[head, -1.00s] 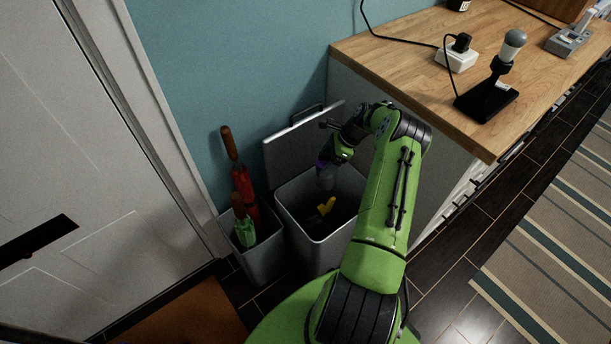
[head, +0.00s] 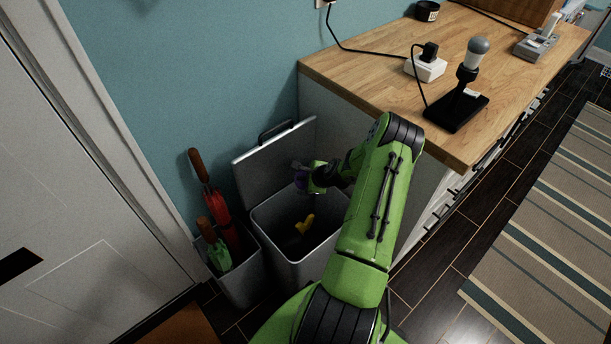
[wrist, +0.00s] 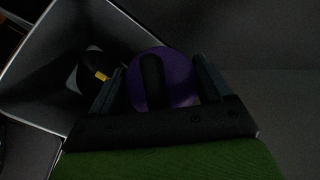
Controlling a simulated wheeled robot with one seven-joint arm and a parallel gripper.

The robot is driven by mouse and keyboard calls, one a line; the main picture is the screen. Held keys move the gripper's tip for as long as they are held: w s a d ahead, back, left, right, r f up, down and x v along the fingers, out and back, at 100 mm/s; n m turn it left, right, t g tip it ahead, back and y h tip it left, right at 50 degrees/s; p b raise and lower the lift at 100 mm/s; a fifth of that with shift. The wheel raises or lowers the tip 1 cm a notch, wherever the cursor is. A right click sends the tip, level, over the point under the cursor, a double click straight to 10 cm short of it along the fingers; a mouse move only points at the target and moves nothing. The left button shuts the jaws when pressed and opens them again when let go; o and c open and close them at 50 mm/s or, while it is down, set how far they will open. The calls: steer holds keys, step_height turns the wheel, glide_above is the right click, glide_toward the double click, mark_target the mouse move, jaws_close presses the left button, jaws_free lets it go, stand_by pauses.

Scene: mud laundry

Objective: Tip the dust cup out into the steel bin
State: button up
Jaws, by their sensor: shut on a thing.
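My gripper (head: 312,181) is over the back part of the steel bin (head: 312,265), near its raised lid (head: 270,160). It is shut on the dust cup (head: 301,181), of which a small purple part shows in the head view. In the wrist view the purple round end of the dust cup (wrist: 178,82), with a dark bar across it, sits between the fingers of my gripper (wrist: 160,84). The rest of the cup is hidden or too dark to see. The bin is open, and a yellow thing (head: 305,224) lies inside it.
A smaller grey holder (head: 243,284) with red and green umbrellas stands against the bin's left side. A wooden counter (head: 380,85) is close on the right, with a black stand (head: 457,108) and a white socket block (head: 426,68). A door (head: 80,220) is at the left.

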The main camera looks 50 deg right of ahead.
steer(key=b, duration=0.1)
steer(key=f+h+b, duration=0.1)
steer(key=b, duration=0.1)
steer(key=f+t+b, duration=0.1)
steer(key=shift+s+a+f+n+h, duration=0.2)
steer(key=shift+a+n+h, duration=0.05)
steer(key=shift+n+h, duration=0.05)
steer(key=shift+s+a+f+t+h+b, duration=0.1)
steer(key=shift+a+f+t+h+b, duration=0.15)
steer(key=shift+f+t+b, duration=0.4)
steer(key=shift+s+a+f+n+t+h, duration=0.1)
steer(key=shift+s+f+n+t+h, duration=0.05)
steer(key=shift+n+t+h, duration=0.4)
steer(key=f+t+h, duration=0.1)
steer(key=f+n+t+h, duration=0.1)
steer(key=shift+s+a+f+n+t+h, duration=0.2)
steer(key=shift+a+f+n+t+h, duration=0.1)
steer(key=shift+t, duration=0.1)
stand_by(0.7)
